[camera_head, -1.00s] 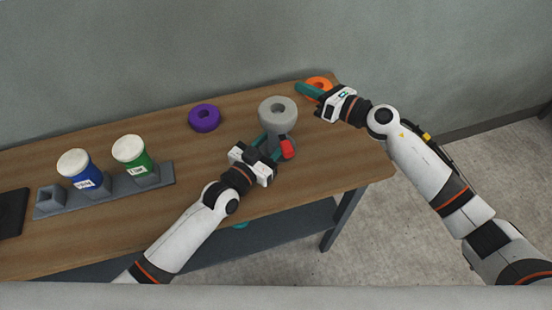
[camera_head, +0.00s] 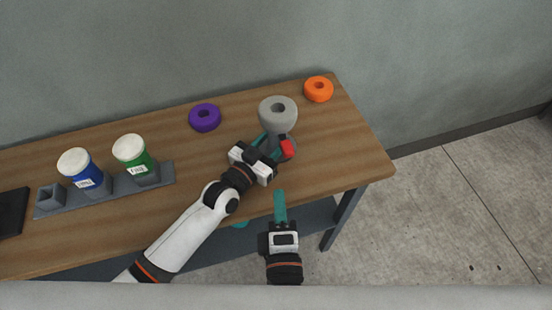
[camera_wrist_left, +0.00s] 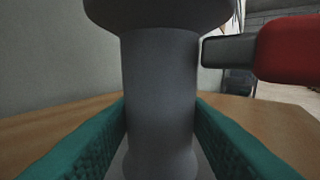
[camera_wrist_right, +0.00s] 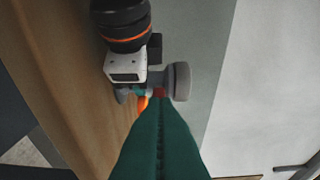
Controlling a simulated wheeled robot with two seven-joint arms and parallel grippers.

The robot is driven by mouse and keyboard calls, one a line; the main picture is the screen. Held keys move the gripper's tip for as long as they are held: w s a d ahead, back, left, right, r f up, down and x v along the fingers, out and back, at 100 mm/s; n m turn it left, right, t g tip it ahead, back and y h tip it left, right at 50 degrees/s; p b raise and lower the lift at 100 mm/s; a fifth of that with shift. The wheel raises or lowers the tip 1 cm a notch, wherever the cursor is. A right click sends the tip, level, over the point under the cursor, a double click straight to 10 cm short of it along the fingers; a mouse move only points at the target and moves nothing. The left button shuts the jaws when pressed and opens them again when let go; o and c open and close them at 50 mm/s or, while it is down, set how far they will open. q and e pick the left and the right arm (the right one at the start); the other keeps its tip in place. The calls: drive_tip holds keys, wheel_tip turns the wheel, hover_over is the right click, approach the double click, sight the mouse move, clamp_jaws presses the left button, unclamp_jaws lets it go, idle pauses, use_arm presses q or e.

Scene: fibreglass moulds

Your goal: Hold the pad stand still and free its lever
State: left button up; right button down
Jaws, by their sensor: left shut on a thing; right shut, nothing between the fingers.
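The grey pad stand (camera_head: 278,110) stands upright near the right end of the table, with a round ring-like top. Its post (camera_wrist_left: 160,95) fills the middle of the left wrist view, between the teal fingers. My left gripper (camera_head: 269,144) is shut on that post from the front. The lever with its red grip (camera_head: 287,149) sticks out to the right of the post; the red grip (camera_wrist_left: 290,48) is close in the left wrist view. My right gripper (camera_head: 280,194) is shut and empty in front of the table's edge, apart from the lever. The stand also shows in the right wrist view (camera_wrist_right: 181,81).
A purple ring (camera_head: 205,117) lies left of the stand and an orange ring (camera_head: 318,89) lies behind it to the right. A grey rack (camera_head: 110,191) with a blue jar (camera_head: 86,175) and a green jar (camera_head: 135,158) stands at the left.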

idle(0.3)
drive_tip(key=w, duration=1)
drive_tip(key=shift+a, duration=0.35)
drive_tip(key=shift+d, duration=0.1)
drive_tip(key=shift+d+f+n+y, duration=0.1)
drive_tip(key=shift+d+n+y, duration=0.25)
drive_tip(key=shift+y, duration=0.35)
